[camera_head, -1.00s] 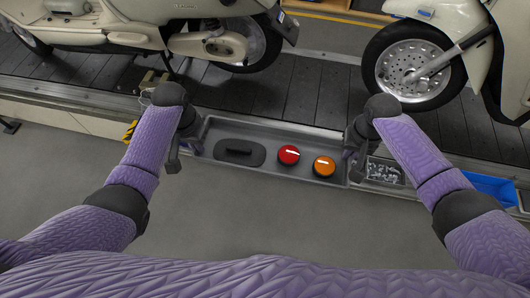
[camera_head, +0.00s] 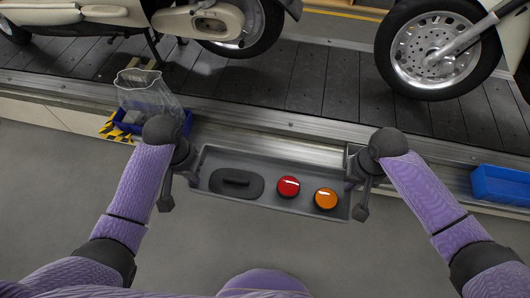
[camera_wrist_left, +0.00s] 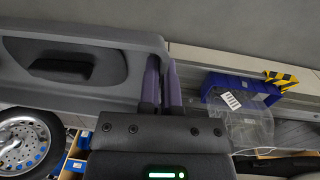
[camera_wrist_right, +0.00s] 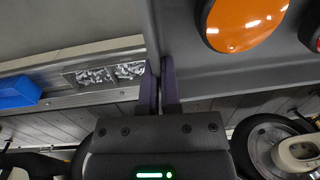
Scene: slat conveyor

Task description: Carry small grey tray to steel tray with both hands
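The small grey tray (camera_head: 224,197) is a long shallow tray holding a dark grey lid-like piece with a handle (camera_head: 237,183), a red round button (camera_head: 288,187) and an orange one (camera_head: 325,198). My left gripper (camera_head: 188,177) is shut on its left end wall, with the fingers on both sides in the left wrist view (camera_wrist_left: 161,88). My right gripper (camera_head: 354,180) is shut on its right end wall, as the right wrist view (camera_wrist_right: 159,88) also shows. The tray is in front of a bare steel ledge (camera_head: 270,145), which looks like the steel tray.
A blue bin (camera_head: 128,124) with a clear bag (camera_head: 147,92) stands behind my left gripper. Another blue bin (camera_head: 500,184) is at the right. Compartments of small metal parts (camera_wrist_right: 105,75) show in the right wrist view. Scooters stand on the slat conveyor (camera_head: 335,85). The floor in front is clear.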

